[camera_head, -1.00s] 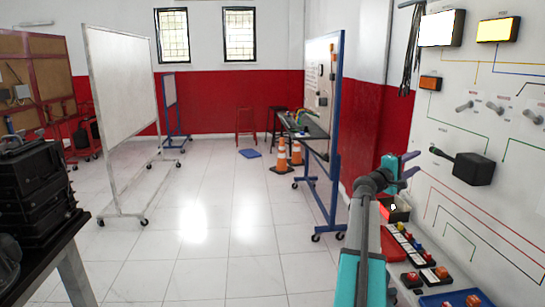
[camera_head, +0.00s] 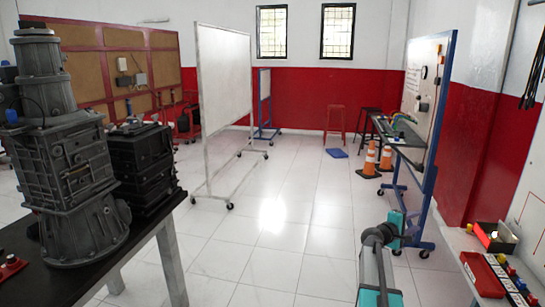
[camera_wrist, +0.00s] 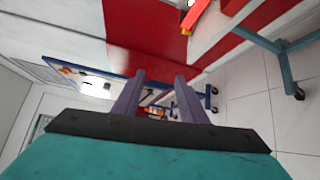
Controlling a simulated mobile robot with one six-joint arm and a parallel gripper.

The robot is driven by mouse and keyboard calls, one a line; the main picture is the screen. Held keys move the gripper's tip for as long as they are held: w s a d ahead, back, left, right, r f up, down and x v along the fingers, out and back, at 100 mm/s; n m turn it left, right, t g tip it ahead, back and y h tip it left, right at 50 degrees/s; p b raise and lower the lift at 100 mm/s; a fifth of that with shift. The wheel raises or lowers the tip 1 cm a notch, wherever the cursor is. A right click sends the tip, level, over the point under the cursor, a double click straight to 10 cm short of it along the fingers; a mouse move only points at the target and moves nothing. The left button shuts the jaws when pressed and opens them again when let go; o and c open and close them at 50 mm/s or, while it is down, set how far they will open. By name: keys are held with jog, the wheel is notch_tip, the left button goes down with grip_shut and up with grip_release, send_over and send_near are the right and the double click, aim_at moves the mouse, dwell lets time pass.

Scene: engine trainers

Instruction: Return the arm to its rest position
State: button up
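My arm (camera_head: 372,272) reaches forward at the lower middle right of the head view, with teal and grey links.
A dark table (camera_head: 110,262) with a grey gearbox (camera_head: 75,165) and black engine part (camera_head: 140,165) stands left. A whiteboard (camera_head: 224,105), blue-framed board (camera_head: 430,100) and orange cones (camera_head: 369,161) stand farther back. A red bin (camera_head: 495,238) lies right. The middle floor is clear.

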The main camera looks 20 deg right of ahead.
jog(key=w+a+f+n+t+y, duration=0.15)
jog(key=w+a+f, duration=0.25)
jog(key=a+f, duration=0.55)
jog(key=s+a+f+g+y+p, duration=0.1)
jog(key=s+a+f+y, duration=0.2)
jog(key=a+f, duration=1)
jog(key=s+a+f+g+y+p, duration=0.1)
jog(key=s+a+f+y, duration=0.2)
jog(key=a+f, duration=0.95)
jog(key=s+a+f+m+g+y, duration=0.1)
jog(key=s+a+f+g+y, duration=0.25)
jog(key=s+a+f, duration=1.05)
jog(key=s+a+m+g+y, duration=0.4)
jog(key=s+a+y, duration=0.1)
jog(key=s+a, duration=0.9)
jog(key=s, duration=0.3)
jog(key=shift+s+a+m+g+p, duration=0.25)
jog(key=shift+s+m+g+p, duration=0.05)
jog(key=shift+m, duration=0.05)
jog(key=shift+c, duration=1)
jog(key=shift+d, duration=0.1)
